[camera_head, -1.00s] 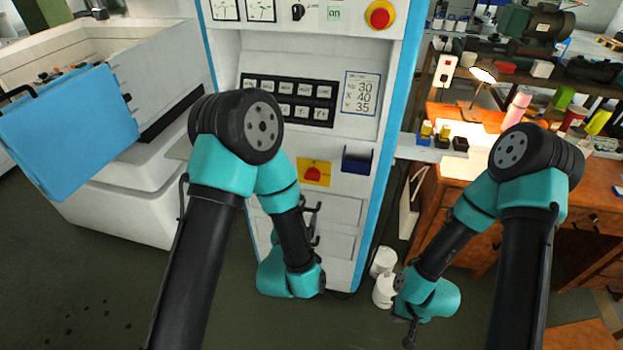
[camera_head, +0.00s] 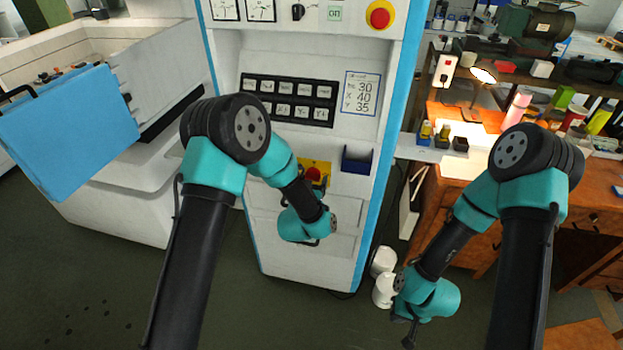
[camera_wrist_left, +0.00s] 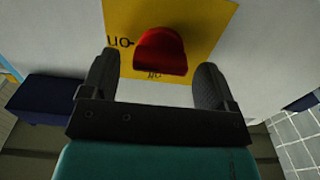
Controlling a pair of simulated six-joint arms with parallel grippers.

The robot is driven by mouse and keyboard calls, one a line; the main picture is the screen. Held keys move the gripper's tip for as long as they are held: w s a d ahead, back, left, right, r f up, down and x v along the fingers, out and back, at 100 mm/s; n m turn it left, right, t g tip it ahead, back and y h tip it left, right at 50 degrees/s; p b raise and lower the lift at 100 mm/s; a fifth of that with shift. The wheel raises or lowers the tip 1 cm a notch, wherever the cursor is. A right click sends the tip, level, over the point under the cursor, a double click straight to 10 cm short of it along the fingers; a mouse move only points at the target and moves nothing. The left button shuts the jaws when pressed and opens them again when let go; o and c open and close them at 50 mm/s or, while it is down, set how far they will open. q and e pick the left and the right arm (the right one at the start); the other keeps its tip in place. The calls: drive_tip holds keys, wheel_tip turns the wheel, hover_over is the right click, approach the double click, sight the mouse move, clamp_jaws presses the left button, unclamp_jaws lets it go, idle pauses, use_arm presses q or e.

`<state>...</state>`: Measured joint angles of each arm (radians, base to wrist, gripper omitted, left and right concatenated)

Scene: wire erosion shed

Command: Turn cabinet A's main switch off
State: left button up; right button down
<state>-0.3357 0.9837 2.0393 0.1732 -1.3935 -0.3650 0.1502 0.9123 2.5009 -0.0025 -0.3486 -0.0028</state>
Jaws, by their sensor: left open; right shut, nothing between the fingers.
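Cabinet A's main switch is a red knob (camera_head: 313,174) on a yellow plate (camera_head: 324,166) on the white cabinet front. In the left wrist view the red knob (camera_wrist_left: 160,50) stands out from the yellow plate (camera_wrist_left: 208,18), with small black markings partly visible. My left gripper (camera_wrist_left: 157,70) is open, with one finger on each side of the knob's lower part in that view. I cannot tell whether the fingers touch it. In the head view my left wrist hides most of that gripper. My right gripper (camera_head: 409,336) is shut and empty, low at the cabinet's right.
A dark blue holder (camera_head: 357,160) sits right of the switch. A black key panel (camera_head: 290,100) and a red stop button (camera_head: 379,15) are above. White canisters (camera_head: 383,262) stand on the floor. A wooden bench (camera_head: 480,190) is at right, a blue panel (camera_head: 68,130) at left.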

use_arm(q)
drive_tip(key=shift+w+d, duration=0.1)
drive_tip(key=shift+w, duration=0.4)
drive_tip(key=c, duration=0.9)
